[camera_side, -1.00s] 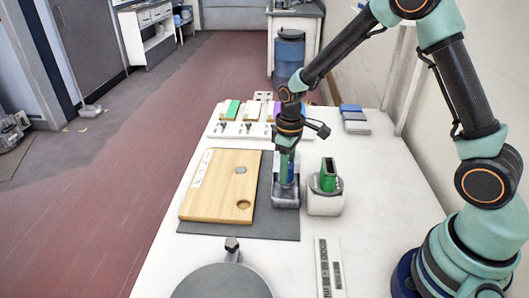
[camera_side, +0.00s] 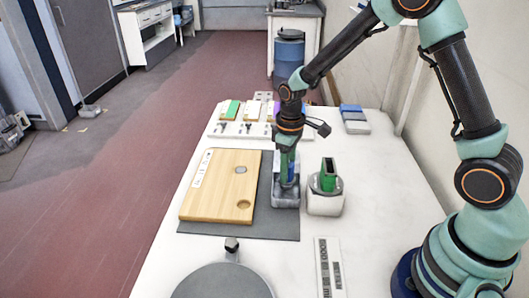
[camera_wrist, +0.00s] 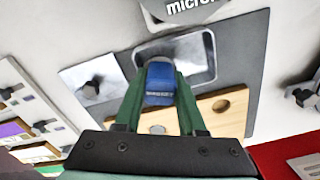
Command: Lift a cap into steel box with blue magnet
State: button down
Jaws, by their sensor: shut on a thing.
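The steel box (camera_side: 286,200) is an open metal tray on the dark mat, right of the wooden board; its shiny floor shows in the wrist view (camera_wrist: 203,65). My gripper (camera_side: 287,180) points down over the box, its green fingers shut on the blue magnet (camera_wrist: 160,82). The magnet's lower end is at or in the box; the exact height is hard to tell. A grey round cap (camera_side: 240,170) lies on the wooden board (camera_side: 215,190); it also shows in the wrist view (camera_wrist: 157,129). The board has a round empty recess near its front right corner.
A green object in a round-topped white holder (camera_side: 325,203) stands close right of the box. A rack with coloured blocks (camera_side: 240,130) stands behind. A grey round plate (camera_side: 222,282) and a printed strip (camera_side: 328,265) are in front. The table's right side is mostly clear.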

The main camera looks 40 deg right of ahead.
jog(key=shift+w+r, duration=0.1)
jog(key=shift+r, duration=3.15)
